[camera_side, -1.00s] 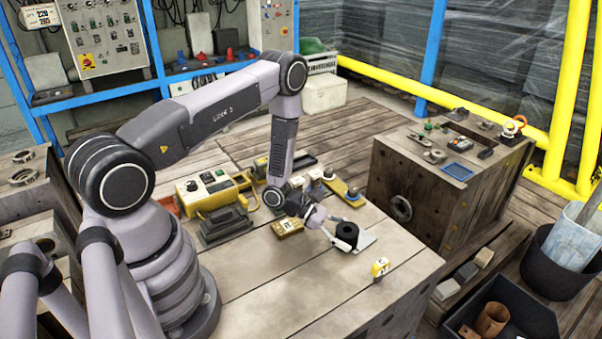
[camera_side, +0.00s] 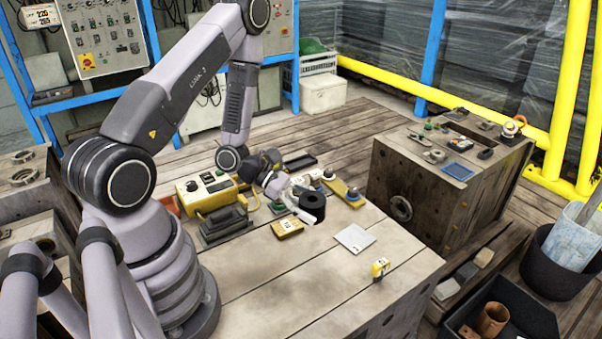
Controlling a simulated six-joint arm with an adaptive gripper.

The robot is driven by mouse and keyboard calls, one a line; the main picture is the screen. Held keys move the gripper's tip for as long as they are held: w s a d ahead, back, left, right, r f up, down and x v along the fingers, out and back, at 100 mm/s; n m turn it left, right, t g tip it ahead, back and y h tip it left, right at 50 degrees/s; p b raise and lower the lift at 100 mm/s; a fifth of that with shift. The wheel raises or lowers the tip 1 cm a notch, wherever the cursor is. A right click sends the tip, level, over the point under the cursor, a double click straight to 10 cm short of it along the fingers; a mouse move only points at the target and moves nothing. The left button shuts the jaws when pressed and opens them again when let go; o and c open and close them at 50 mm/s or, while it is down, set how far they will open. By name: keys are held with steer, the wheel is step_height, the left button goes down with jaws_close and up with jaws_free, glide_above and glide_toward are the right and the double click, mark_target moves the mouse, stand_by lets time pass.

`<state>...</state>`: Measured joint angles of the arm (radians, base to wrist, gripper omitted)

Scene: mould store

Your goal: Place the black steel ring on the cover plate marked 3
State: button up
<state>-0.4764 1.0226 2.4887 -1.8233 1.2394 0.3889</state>
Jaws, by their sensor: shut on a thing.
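The black steel ring (camera_side: 312,203) is a short dark cylinder at the fingertips of my gripper (camera_side: 300,197). My gripper is shut on it and holds it tilted to the side, apparently above the table, left of and behind a pale square plate (camera_side: 355,238). The plate lies flat and bare on the wooden table; I cannot read a 3 on it. The fingers partly hide the ring's left side.
A yellow block (camera_side: 287,227) lies just in front of the ring, and a yellow strip with a knob (camera_side: 345,193) lies behind it. A tape-measure-like yellow item (camera_side: 380,268) sits near the table's right edge. A yellow control box (camera_side: 207,190) stands left. The table front is clear.

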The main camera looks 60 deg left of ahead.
steer(key=shift+s+r, duration=0.3)
steer(key=shift+s, duration=0.3)
steer(key=w+d+f, duration=0.1)
steer(key=w+f, duration=0.2)
steer(key=w, duration=0.5)
glide_above(356, 238)
step_height(356, 238, down, 6)
steer(key=shift+s+f, duration=0.15)
steer(key=shift+f, duration=1.7)
steer(key=shift+f, duration=0.1)
steer(key=o, duration=1.2)
